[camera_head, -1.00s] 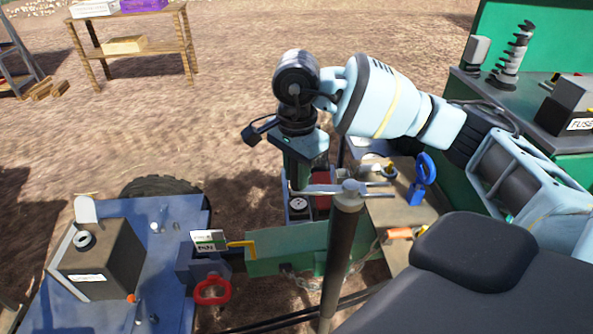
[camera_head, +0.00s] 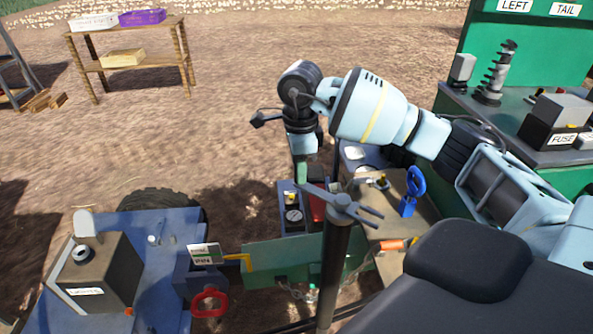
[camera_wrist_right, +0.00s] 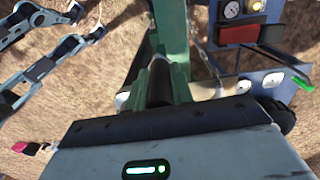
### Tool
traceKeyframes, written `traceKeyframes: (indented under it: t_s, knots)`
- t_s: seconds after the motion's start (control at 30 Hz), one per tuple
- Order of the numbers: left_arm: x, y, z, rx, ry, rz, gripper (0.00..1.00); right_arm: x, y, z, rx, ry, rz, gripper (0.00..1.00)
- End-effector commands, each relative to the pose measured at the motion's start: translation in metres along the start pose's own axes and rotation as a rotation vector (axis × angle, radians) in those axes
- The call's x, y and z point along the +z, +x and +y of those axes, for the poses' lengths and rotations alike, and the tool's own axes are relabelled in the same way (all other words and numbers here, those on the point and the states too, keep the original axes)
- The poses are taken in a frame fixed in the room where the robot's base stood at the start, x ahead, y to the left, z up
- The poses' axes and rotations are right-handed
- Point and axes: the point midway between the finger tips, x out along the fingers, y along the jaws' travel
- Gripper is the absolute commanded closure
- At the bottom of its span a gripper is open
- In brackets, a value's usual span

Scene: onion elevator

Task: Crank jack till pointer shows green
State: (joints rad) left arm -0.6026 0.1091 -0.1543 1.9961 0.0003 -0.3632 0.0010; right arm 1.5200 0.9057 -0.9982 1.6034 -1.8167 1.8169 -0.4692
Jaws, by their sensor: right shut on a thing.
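The jack (camera_head: 332,265) is a dark upright post in the middle of the head view. A silver crank arm (camera_head: 362,211) crosses its top. My right gripper (camera_head: 302,160) is above the far left end of the crank, shut on its green upright handle (camera_head: 301,174). In the right wrist view my gripper (camera_wrist_right: 160,88) points at the green drawbar (camera_wrist_right: 172,35), which also shows in the head view (camera_head: 285,255). My left gripper is out of view.
A blue trailer bed (camera_head: 160,250) with a dark box (camera_head: 95,275) and a red ring (camera_head: 209,303) lies left. A wooden bench (camera_head: 425,215) with a blue clamp (camera_head: 412,190) is right, before a green cabinet (camera_head: 530,150). Open dirt lies beyond.

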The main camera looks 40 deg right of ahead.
Motion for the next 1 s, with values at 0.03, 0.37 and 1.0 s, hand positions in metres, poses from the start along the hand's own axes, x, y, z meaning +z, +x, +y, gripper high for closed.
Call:
traceKeyframes:
  t_s: [0.03, 0.37, 1.0]
  knots:
    - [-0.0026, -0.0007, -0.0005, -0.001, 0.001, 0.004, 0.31, -0.0032, -0.0024, -0.0031, -0.004, 0.030, -0.001, 1.00]
    - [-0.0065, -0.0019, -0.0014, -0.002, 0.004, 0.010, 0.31, -0.0114, -0.0013, -0.0099, -0.003, 0.126, 0.001, 1.00]
    - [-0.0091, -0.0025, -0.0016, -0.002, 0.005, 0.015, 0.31, -0.0118, -0.0007, -0.0103, -0.002, 0.134, 0.001, 0.55]
